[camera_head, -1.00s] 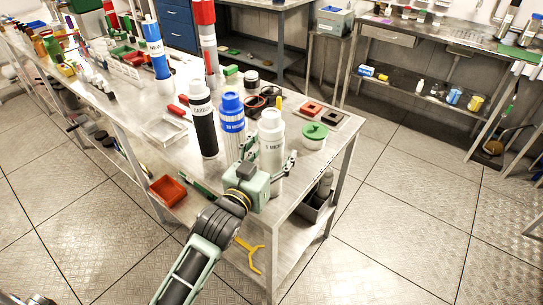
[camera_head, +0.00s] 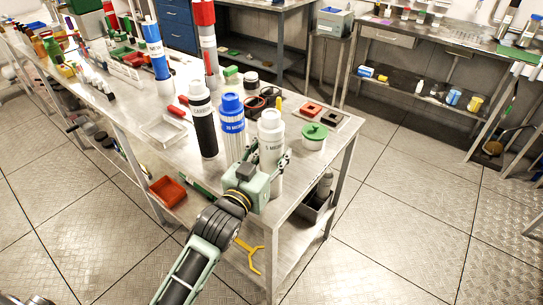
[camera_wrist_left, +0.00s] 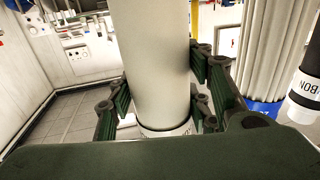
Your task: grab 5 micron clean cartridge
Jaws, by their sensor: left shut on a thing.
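The 5 micron cartridge (camera_head: 271,135) is a white cylinder with a white cap, standing upright near the table's front right corner. My left gripper (camera_head: 272,168) is shut on its body; in the left wrist view the green-padded fingers (camera_wrist_left: 165,95) lie on both sides of the white cylinder (camera_wrist_left: 157,60). The cartridge's base appears to be at the table top.
A blue-capped cartridge (camera_head: 232,124) stands close on the left, and a black carbon cartridge (camera_head: 203,125) stands beyond it. A green-lidded container (camera_head: 314,137) is to the right. The metal table (camera_head: 335,152) has free room at its right edge.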

